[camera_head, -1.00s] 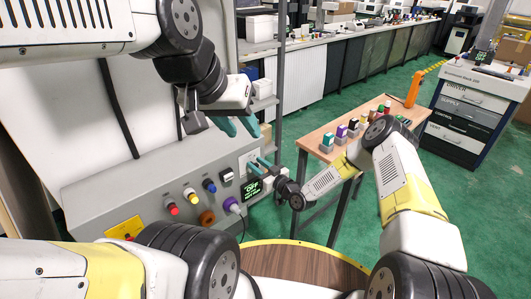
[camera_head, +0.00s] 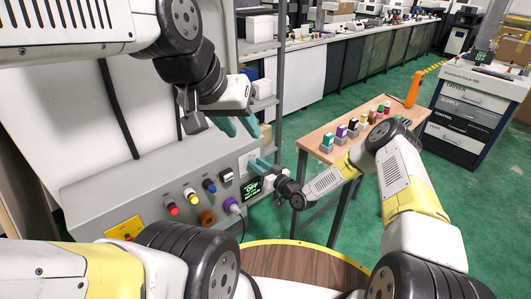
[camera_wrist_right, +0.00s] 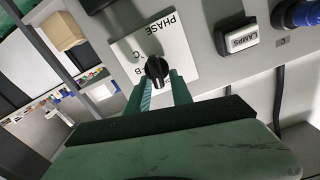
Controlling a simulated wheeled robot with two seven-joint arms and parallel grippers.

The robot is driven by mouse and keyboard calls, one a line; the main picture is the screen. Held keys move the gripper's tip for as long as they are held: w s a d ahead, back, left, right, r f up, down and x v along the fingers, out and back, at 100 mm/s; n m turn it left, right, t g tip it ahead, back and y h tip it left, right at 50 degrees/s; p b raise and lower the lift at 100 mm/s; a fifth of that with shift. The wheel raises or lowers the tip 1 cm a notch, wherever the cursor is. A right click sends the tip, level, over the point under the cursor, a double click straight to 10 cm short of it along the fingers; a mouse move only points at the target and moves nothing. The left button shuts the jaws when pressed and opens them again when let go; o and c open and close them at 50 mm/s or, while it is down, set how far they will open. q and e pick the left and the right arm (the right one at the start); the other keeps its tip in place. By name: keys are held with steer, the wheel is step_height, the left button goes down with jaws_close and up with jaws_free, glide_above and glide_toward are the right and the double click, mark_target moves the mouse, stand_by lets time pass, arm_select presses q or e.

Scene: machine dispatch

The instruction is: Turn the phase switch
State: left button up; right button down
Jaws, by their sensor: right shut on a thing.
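The phase switch (camera_wrist_right: 155,70) is a black knob on a white plate marked PHASE (camera_wrist_right: 178,50), seen in the right wrist view. Letters C and B show beside the knob. My right gripper (camera_wrist_right: 160,92) is shut on the knob, with one green finger on each side. In the head view my right gripper (camera_head: 260,165) reaches the right end of the grey control box (camera_head: 130,180) and covers the knob. My left gripper (camera_head: 240,127) is open and empty above the box.
The lamps switch (camera_wrist_right: 238,38) is beside the phase plate. A wooden table (camera_head: 335,130) stands to the right.

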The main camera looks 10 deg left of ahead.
steer(key=m, duration=0.3)
steer(key=shift+w+d+f, duration=0.15)
steer(key=shift+w+d, duration=0.1)
steer(key=shift+w+d+f+m, duration=0.1)
steer(key=shift+m, duration=0.8)
steer(key=shift+f+m, duration=0.1)
steer(key=shift+m, duration=0.8)
steer(key=c, duration=1.4)
jaws_free()
steer(key=shift+c, duration=0.2)
steer(key=v, duration=0.7)
steer(key=shift+s+d, duration=0.25)
steer(key=shift+d, duration=0.1)
